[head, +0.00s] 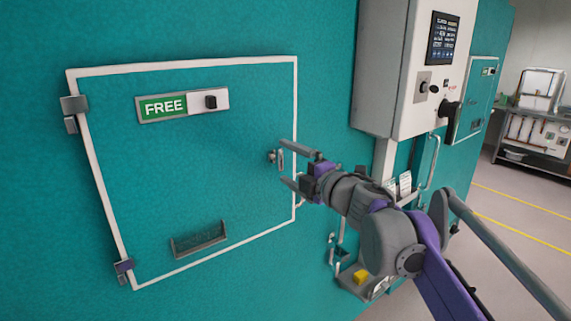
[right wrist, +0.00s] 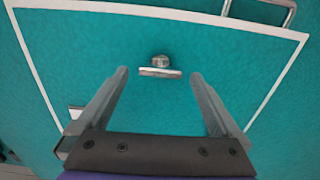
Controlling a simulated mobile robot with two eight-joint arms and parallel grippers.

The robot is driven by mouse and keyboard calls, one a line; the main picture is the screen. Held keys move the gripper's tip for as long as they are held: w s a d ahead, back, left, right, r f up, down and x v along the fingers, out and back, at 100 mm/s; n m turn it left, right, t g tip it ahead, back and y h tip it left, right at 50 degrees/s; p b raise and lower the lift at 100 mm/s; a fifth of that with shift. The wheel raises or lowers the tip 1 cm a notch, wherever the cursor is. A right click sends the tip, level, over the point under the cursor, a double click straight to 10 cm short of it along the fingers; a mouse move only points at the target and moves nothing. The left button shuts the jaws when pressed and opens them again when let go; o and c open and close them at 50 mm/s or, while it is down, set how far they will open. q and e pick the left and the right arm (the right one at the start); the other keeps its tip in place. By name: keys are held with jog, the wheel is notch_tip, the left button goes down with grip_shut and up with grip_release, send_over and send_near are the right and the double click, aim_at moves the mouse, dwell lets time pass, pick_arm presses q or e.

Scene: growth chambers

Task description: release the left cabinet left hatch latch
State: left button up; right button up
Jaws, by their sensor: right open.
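The left hatch (head: 205,175) is a teal panel outlined by a white seal, and it looks shut. Its latch (head: 276,157) is a small metal knob with a bar near the hatch's right edge. In the right wrist view the latch (right wrist: 160,66) lies just beyond and between the fingertips. My right gripper (head: 285,163) is open, its two fingers pointing at the latch from the right. The gripper also shows in the right wrist view (right wrist: 159,75), with nothing between its fingers. I cannot tell whether a finger touches the latch. My left gripper is not in view.
A green FREE sign (head: 163,107) with a dark knob sits on the hatch's upper part. Hinges (head: 74,105) are on its left edge. A white control box (head: 400,65) juts out at upper right. A shelf with a yellow block (head: 360,276) is below. Open floor lies right.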

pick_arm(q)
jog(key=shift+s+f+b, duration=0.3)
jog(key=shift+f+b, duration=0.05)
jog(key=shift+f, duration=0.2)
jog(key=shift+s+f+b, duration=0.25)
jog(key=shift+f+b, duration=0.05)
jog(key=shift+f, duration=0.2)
pick_arm(e)
jog(key=v, duration=0.9)
jog(key=shift+s, duration=0.2)
jog(key=shift+d, duration=0.15)
